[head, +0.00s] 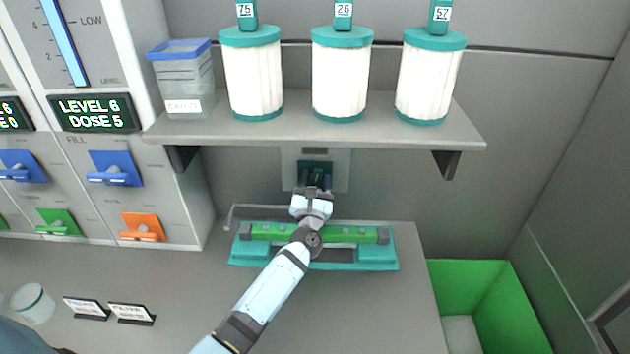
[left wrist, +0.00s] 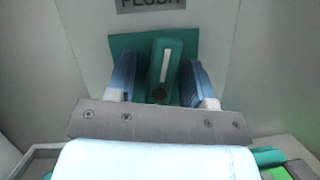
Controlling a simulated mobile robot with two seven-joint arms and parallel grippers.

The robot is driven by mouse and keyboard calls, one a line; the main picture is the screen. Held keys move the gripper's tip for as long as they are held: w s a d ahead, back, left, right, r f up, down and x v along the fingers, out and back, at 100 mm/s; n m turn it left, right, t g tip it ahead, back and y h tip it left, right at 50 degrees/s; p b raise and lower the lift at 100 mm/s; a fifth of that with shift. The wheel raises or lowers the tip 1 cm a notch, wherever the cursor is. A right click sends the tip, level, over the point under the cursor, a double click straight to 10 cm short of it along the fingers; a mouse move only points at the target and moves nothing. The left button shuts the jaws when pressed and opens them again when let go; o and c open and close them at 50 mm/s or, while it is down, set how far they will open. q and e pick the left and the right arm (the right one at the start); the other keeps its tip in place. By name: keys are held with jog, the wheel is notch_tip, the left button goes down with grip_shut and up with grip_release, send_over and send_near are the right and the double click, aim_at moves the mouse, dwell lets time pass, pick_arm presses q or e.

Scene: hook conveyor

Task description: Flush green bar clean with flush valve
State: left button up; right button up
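The flush valve has a dark green handle (head: 314,172) on a pale wall plate below the shelf. In the left wrist view, the handle (left wrist: 165,68) stands upright with a white stripe, under a sign reading FLUSH. My left gripper (left wrist: 160,82) is open, with one blue finger on each side of the handle. A gap shows at the left finger; contact at the right finger is unclear. The green bar (head: 350,235) lies across the teal tray (head: 385,262) below the valve, partly hidden by my left arm. My right gripper is not in view.
A shelf (head: 400,140) above holds three white canisters (head: 341,85) and a blue-lidded container (head: 183,85). Dispensers with blue, green and orange levers (head: 143,228) stand at left. A green bin (head: 500,310) is at lower right. The counter (head: 350,320) before the tray is mostly clear.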

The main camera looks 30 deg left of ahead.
pick_arm(q)
grip_shut()
jog(key=shift+m, duration=0.5)
jog(key=m+h+p, duration=0.1)
jog(key=m+h, duration=0.1)
jog(key=m, duration=0.1)
jog(key=shift+d+m, duration=0.1)
jog(key=shift+m, duration=0.3)
jog(key=m+h+p, duration=0.2)
jog(key=m, duration=0.1)
jog(key=shift+r+m, duration=0.1)
jog(key=shift+m, duration=0.2)
jog(key=m+g+h+p, duration=0.1)
jog(key=m+p, duration=0.2)
jog(key=m+h+p, duration=0.1)
jog(key=m+p, duration=0.2)
jog(key=m, duration=0.1)
jog(key=shift+w+d+g, duration=0.1)
jog(key=shift+d+g, duration=0.05)
jog(key=shift+g, duration=0.25)
jog(key=shift+f+m+g+h+p, duration=0.25)
jog(key=shift+m+g+h+p, duration=0.05)
jog(key=shift+m+p, duration=0.7)
jog(key=shift+f+p, duration=0.1)
jog(key=shift+p, duration=0.25)
jog(key=shift+f+m, duration=0.15)
jog(key=shift+m, duration=0.25)
